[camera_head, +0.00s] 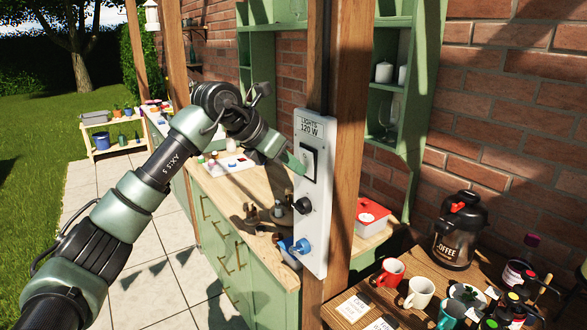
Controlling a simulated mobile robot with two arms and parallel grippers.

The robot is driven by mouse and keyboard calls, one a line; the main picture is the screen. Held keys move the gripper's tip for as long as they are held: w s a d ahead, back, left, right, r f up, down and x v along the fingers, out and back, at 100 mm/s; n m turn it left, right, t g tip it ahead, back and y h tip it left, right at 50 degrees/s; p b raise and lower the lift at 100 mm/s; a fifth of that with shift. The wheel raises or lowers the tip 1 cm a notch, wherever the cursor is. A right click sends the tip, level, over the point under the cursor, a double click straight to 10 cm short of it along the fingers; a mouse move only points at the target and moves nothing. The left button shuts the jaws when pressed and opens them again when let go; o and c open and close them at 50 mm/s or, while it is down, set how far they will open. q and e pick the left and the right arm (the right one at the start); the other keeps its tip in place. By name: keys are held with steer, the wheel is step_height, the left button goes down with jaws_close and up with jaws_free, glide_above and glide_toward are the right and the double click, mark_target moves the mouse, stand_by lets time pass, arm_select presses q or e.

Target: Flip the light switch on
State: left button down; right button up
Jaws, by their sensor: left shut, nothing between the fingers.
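A white switch panel (316,215) marked "LIGHTS 120 W" is mounted upright on a wooden post. Its rocker switch (309,158) sits in a dark frame near the top. A black knob (301,205) and a blue knob (300,247) are below it. My left gripper (300,165) is shut and empty, its tip at the left edge of the rocker. I cannot tell whether it touches, or which way the rocker is set. My right gripper is out of view.
The wooden post (348,120) stands beside the panel. A green cabinet with a wooden counter (228,193) lies behind my left arm. At the lower right, a table holds a coffee pot (458,235), a red mug (388,272), a cream mug (419,292) and jars.

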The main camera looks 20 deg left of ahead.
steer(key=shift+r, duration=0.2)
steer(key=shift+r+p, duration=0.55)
steer(key=shift+p, duration=0.15)
